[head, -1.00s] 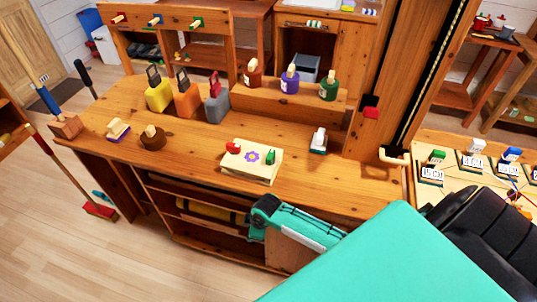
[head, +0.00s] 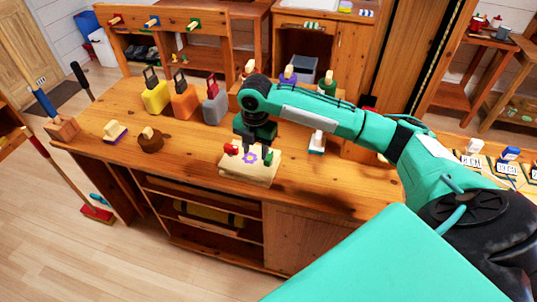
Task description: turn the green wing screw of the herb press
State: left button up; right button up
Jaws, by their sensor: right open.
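The herb press (head: 240,175) is a pale, flat wooden block with a purple flower on top, lying on the workbench near its front edge. A red wing screw (head: 231,149) stands at its left side. The green wing screw (head: 268,158) is at its right side, partly hidden by my right gripper. My right gripper (head: 258,148) points down just above the far part of the press, close to the green screw. It is open, and I cannot tell whether it touches the screw. My left gripper is not in view.
On the wooden workbench (head: 200,150), a brown round stamp (head: 150,142) and yellow, orange and grey (head: 215,108) blocks stand left of the press. A white-and-green stamp (head: 317,142) stands right of it, under my forearm.

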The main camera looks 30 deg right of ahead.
notch_tip(320, 180, up, 5)
jog(key=n, duration=0.1)
send_over(269, 155)
notch_tip(269, 155, down, 13)
jog(key=shift+f+p, duration=0.15)
jog(key=shift+p, duration=0.9)
jog(key=shift+c, duration=0.4)
grip_shut()
